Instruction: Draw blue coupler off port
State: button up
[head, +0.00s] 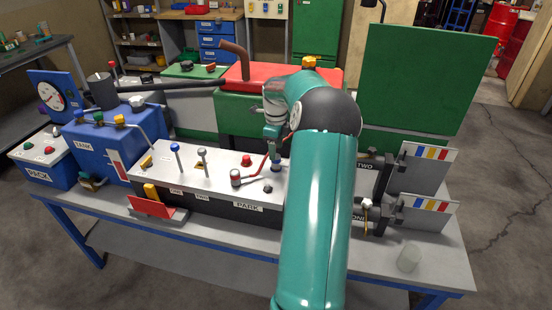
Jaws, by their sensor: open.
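A small dark blue coupler (276,166) stands on the light grey top of the bench console (215,184), beside my teal arm. My gripper (273,147) points down just above it and is open. The fingertips are small here, and I cannot tell whether they surround or touch the coupler. A red hose or lever (263,164) rises just left of the coupler. A black port (268,188) sits in front of it.
A red-capped grey fitting (236,178) and upright levers (202,160) stand on the console. The blue tank (105,142) is at left. A translucent cup (409,258) stands near the bench's front right.

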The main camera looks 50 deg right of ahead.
jog(key=shift+f, duration=2.45)
jog(key=c, duration=1.1)
jog(key=shift+r, duration=0.15)
jog(key=shift+r, duration=0.35)
jog(key=shift+r, duration=0.7)
jog(key=shift+r, duration=1.95)
